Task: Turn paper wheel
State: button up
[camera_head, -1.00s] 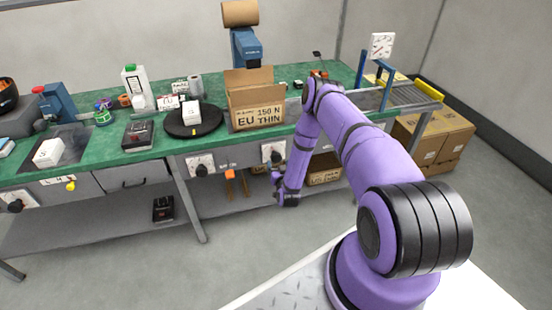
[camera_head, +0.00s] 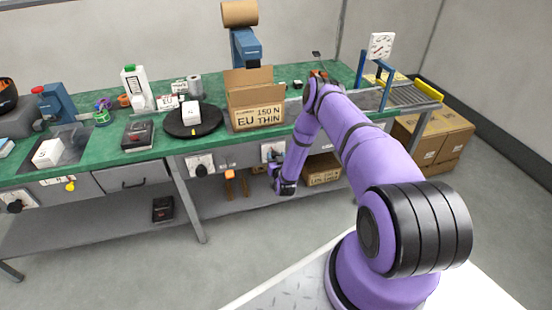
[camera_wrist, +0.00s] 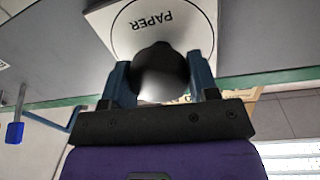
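The paper wheel is a dark round knob (camera_wrist: 161,72) in front of a white plate (camera_wrist: 122,30) marked PAPER, which reads upside down in the wrist view. My gripper (camera_wrist: 161,86) has one blue finger on each side of the knob. Both fingers appear to touch its sides, with no clear gap. In the head view, my gripper (camera_head: 274,171) is at the bench front, just below the right white plate (camera_head: 268,147). The knob there cannot be made out clearly beside my gripper.
Another knob (camera_head: 201,170) on a white plate is to the left. A black turntable (camera_head: 206,126) with a white box (camera_head: 190,112) and an open carton (camera_head: 256,112) stand on the green bench (camera_head: 80,162). A lower shelf (camera_head: 110,218) runs beneath.

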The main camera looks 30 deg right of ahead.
jog(key=shift+d+m, duration=0.1)
jog(key=shift+m, duration=2.1)
jog(key=o, duration=0.9)
jog(key=shift+s, duration=0.1)
jog(key=v, duration=1)
jog(key=shift+s, duration=0.4)
jog(key=shift+w+r, duration=0.1)
jog(key=shift+r, duration=0.05)
